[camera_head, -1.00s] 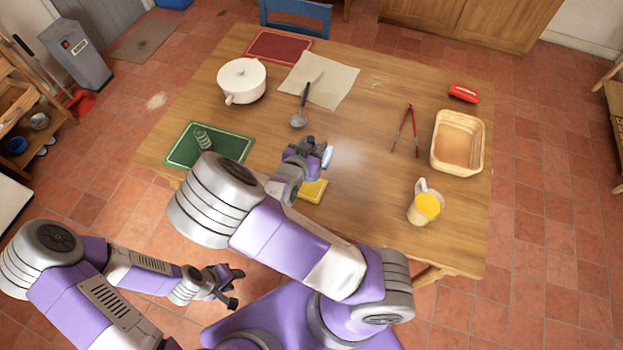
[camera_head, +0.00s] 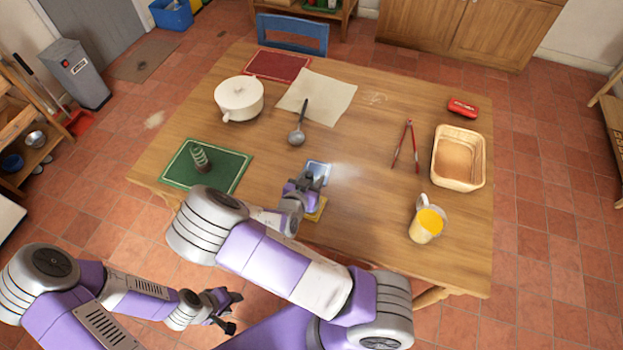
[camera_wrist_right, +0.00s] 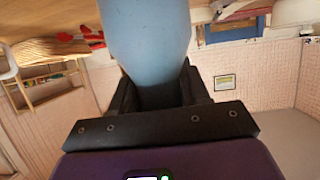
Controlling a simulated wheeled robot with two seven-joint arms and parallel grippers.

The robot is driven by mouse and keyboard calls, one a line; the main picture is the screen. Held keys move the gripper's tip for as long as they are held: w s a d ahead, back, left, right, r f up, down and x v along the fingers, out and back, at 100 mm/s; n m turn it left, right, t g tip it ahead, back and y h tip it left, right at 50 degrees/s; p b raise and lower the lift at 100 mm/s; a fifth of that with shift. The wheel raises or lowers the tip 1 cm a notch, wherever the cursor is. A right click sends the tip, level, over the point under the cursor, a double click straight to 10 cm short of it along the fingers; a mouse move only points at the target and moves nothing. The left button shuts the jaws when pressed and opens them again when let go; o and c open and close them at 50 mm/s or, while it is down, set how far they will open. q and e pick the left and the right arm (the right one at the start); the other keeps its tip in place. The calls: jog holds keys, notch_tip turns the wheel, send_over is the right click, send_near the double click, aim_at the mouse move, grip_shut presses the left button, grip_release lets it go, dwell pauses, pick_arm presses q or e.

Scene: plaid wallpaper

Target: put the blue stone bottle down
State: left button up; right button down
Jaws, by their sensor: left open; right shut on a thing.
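The blue stone bottle (camera_head: 318,171) is in my right gripper (camera_head: 309,184), over the near middle of the table (camera_head: 375,200). The head view does not clearly show whether its base touches the tabletop. In the right wrist view the bottle (camera_wrist_right: 150,40) is a smooth pale blue body between the two dark fingers, running out of the top of the picture. My right gripper is shut on it. My left gripper (camera_head: 222,307) is open and empty, off the table's near left side.
A yellow item (camera_head: 318,210) lies close by, partly hidden by my right gripper. A ladle (camera_head: 297,137), white pot (camera_head: 239,98), green mat (camera_head: 228,172), red tongs (camera_head: 405,147), basket (camera_head: 459,158) and yellow-filled mug (camera_head: 426,226) stand around. The table between bottle and mug is clear.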

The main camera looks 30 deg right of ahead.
jog(key=c, duration=0.5)
grip_release()
jog(key=shift+a+r, duration=0.2)
jog(key=p+v, duration=0.3)
jog(key=v, duration=0.8)
jog(key=s+f+n+g+y, duration=0.4)
jog(key=f+y, duration=0.1)
jog(key=f, duration=0.7)
jog(key=shift+s+a+f+n+g+y, duration=0.65)
jog(key=shift+s+a+y, duration=0.45)
jog(key=shift+a+y, duration=0.5)
jog(key=shift+s+a+f+n+g+y, duration=0.5)
jog(key=shift+s+a+f+n+y, duration=0.25)
jog(key=shift+s+a+y, duration=0.8)
jog(key=shift+s+a+f+n+g+y, duration=0.65)
jog(key=shift+a+y, duration=0.6)
jog(key=shift+y, duration=0.7)
